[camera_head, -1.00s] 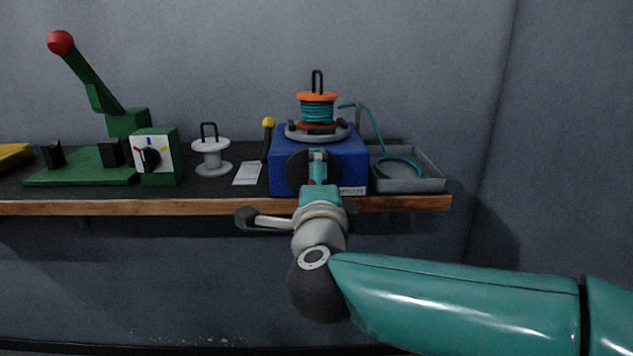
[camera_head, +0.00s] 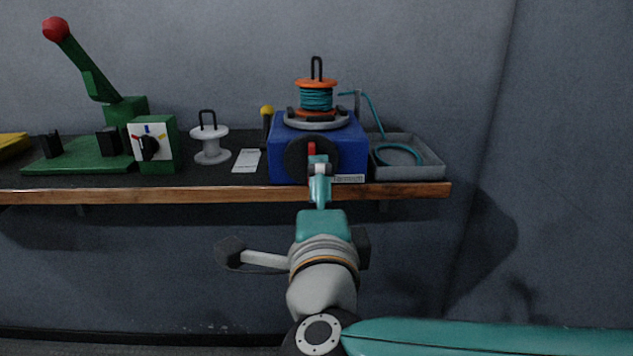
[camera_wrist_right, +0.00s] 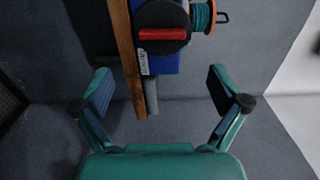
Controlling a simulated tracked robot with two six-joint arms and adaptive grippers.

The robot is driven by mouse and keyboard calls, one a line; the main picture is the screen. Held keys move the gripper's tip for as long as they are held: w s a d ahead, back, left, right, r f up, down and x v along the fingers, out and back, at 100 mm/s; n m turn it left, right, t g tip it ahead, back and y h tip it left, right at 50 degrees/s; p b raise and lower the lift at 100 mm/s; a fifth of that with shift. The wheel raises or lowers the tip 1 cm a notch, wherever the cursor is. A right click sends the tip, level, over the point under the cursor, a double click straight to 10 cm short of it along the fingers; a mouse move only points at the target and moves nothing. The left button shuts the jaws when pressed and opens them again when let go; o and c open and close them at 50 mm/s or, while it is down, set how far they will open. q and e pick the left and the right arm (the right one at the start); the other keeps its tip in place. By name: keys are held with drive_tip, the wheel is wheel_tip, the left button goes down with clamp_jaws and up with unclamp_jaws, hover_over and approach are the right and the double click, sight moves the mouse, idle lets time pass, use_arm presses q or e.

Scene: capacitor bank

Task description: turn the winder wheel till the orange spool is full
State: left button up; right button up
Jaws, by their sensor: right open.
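The orange spool (camera_head: 316,84) stands upright on the grey turntable on top of the blue winder (camera_head: 352,140), with teal wire wound around it. It also shows at the upper right of the wrist view (camera_wrist_right: 202,17). The dark winder wheel (camera_head: 296,155) is on the winder's front face. In the wrist view the wheel (camera_wrist_right: 150,48) has a red bar (camera_wrist_right: 162,34) across it. My right gripper (camera_wrist_right: 160,84) is open and empty, back from the wheel and below it in that view. In the head view my right gripper (camera_head: 319,176) is partly hidden by its own wrist. My left gripper is out of view.
A grey tray (camera_head: 437,171) with a teal wire coil (camera_head: 398,154) sits right of the winder. Left are a yellow-knobbed lever (camera_head: 267,118), a white spool (camera_head: 211,144), and a green press (camera_head: 98,105) with a dial box. The wooden bench edge (camera_head: 230,195) runs below.

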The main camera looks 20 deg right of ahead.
drive_tip(key=v, duration=0.2)
drive_tip(key=shift+s, duration=0.35)
drive_tip(key=shift+a, duration=0.1)
idle(1.1)
